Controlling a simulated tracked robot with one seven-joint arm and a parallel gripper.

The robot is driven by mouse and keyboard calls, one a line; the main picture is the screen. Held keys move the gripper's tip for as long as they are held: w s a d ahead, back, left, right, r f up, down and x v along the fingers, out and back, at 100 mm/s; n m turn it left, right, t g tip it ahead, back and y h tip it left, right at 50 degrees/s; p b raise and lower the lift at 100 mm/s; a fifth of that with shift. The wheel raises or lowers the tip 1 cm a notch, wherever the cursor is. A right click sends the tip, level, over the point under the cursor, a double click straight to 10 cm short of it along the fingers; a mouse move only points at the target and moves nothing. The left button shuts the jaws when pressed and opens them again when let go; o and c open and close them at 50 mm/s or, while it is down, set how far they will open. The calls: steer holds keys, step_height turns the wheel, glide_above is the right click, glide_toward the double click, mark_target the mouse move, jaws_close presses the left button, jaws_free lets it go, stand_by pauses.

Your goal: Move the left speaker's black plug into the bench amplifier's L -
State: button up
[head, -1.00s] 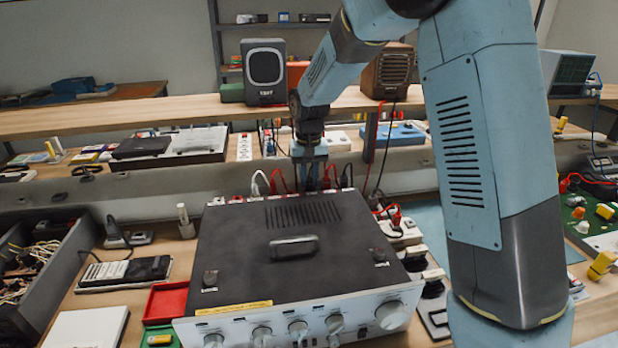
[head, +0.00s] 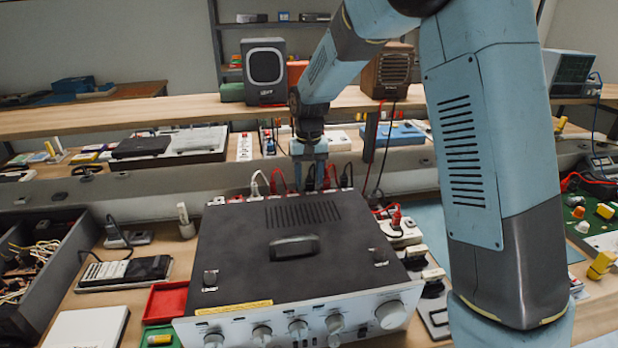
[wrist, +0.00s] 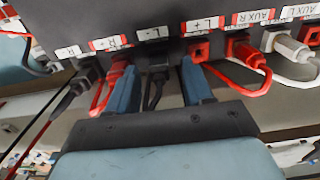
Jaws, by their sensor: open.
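The bench amplifier (head: 250,250) is a dark box with a silver knobbed front. In the wrist view its rear edge carries the labels R -, R +, L - (wrist: 152,34), L + and AUX. A black plug (wrist: 156,62) sits at L -, with its black cable hanging down. My gripper (wrist: 158,85) is open, one finger on each side of this plug; contact cannot be told. The red L + socket (wrist: 199,50) is beside the right finger. In the head view my gripper (head: 310,180) is behind the amplifier. A grey speaker (head: 265,70) stands on the shelf at left.
A red plug (wrist: 118,70) and a black plug (wrist: 85,78) sit close to the left finger. Red and white AUX plugs (wrist: 285,43) crowd the right. A brown speaker (head: 393,72) stands on the shelf (head: 180,110) behind. A red tray (head: 165,301) lies left of the amplifier.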

step_height(320, 180, up, 18)
steer(key=shift+r, duration=0.15)
stand_by(1.2)
